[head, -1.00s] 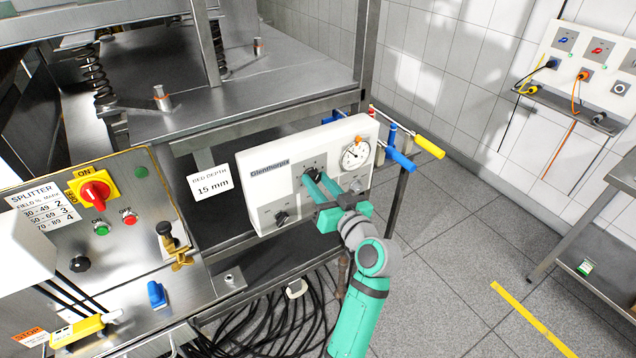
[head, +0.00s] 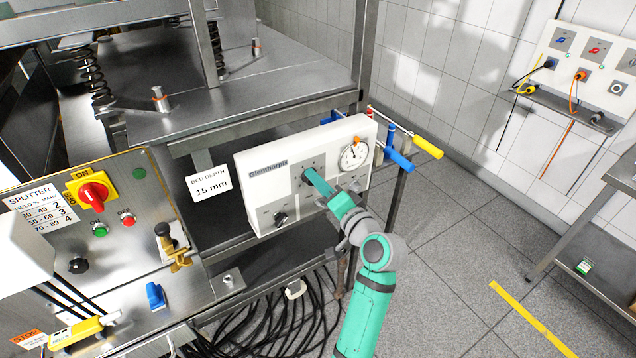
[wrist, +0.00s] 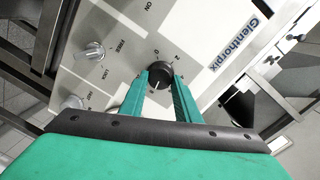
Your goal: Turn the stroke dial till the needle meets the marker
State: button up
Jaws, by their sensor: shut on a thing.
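The Glenthorpix panel (head: 250,198) is a white box with a round gauge (head: 354,155) at its upper right. An orange marker (head: 357,139) sits at the gauge's upper rim. The thin needle is too small to read exactly against the marker. The black stroke dial (wrist: 159,73) with a white pointer line shows in the wrist view, ringed by printed scale marks. My gripper (wrist: 160,80) is shut on this dial, one green finger on each side. In the head view my gripper (head: 311,176) reaches in from the lower right and mostly covers the dial.
A black knob (head: 281,218) sits at the panel's lower left. Blue and yellow handles (head: 428,147) stick out right of the panel. A card reading 15 mm (head: 209,185) hangs to its left. Cables (head: 290,325) lie below.

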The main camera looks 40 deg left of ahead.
jog(key=shift+w+m, duration=0.1)
jog(key=shift+m, duration=0.6)
jog(key=shift+d, duration=0.1)
jog(key=o, duration=1)
jog(key=shift+o, duration=0.2)
jog(key=v, duration=1)
jog(key=shift+d, duration=0.3)
jog(key=shift+d, duration=0.1)
